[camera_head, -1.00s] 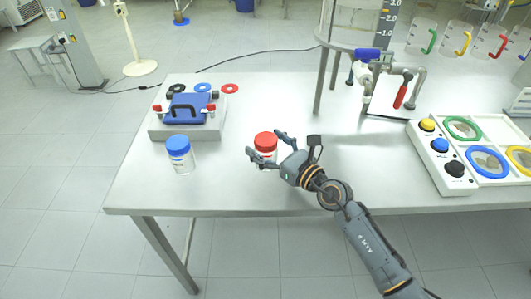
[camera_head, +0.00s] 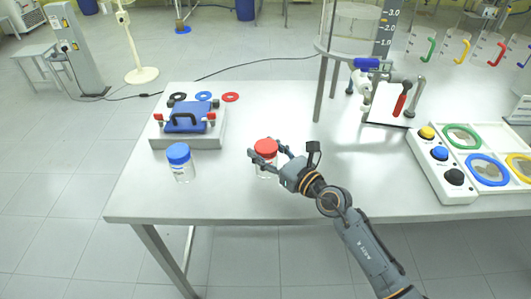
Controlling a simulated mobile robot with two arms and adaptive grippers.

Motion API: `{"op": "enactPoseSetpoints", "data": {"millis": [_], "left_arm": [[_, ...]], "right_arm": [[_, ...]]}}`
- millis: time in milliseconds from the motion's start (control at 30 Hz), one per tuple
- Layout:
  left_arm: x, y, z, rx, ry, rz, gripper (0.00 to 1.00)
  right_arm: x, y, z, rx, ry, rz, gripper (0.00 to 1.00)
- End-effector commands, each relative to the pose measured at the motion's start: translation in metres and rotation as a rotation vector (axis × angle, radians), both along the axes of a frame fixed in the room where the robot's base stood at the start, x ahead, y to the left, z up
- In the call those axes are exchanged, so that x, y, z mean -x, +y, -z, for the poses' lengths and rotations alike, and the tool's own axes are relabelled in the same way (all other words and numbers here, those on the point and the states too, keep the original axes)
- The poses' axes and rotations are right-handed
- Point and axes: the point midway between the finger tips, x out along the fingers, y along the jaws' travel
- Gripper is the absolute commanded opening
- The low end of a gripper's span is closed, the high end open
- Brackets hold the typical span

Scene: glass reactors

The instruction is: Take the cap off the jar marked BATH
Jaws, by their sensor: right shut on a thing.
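A clear jar (camera_head: 265,172) with a red cap (camera_head: 266,146) stands upright near the table's front edge. My right gripper (camera_head: 265,154) reaches in from the right and is shut on the red cap, with its fingers at the cap's side. The fingers hide part of the cap's edge and the jar's neck. A second clear jar (camera_head: 183,172) with a blue cap (camera_head: 178,153) stands apart to the left. The writing on both jars is too small to read, so I cannot tell which is marked BATH. My left gripper is not in view.
A grey block with a blue handled plate (camera_head: 186,119) stands behind the blue-capped jar, with coloured rings (camera_head: 203,96) behind it. A clamp stand with a red handle (camera_head: 400,105) is at the back right. A button panel (camera_head: 436,162) lies at the right.

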Motion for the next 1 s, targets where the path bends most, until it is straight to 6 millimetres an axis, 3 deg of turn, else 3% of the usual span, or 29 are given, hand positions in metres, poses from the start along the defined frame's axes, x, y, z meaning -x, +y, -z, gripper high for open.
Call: {"op": "enactPoseSetpoints", "data": {"millis": [200, 467, 700, 1000], "left_arm": [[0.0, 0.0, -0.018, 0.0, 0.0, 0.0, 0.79], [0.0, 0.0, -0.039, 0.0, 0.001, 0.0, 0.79], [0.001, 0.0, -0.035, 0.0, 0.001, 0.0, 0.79], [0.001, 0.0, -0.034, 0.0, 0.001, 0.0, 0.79]], "right_arm": [[0.003, 0.0, -0.036, -0.003, -0.002, -0.001, 0.19], [0.054, -0.017, -0.094, -0.003, -0.002, 0.001, 0.19], [0.104, -0.034, -0.111, -0.001, -0.001, 0.0, 0.19], [0.132, -0.043, -0.124, -0.001, -0.001, 0.0, 0.19]]}}
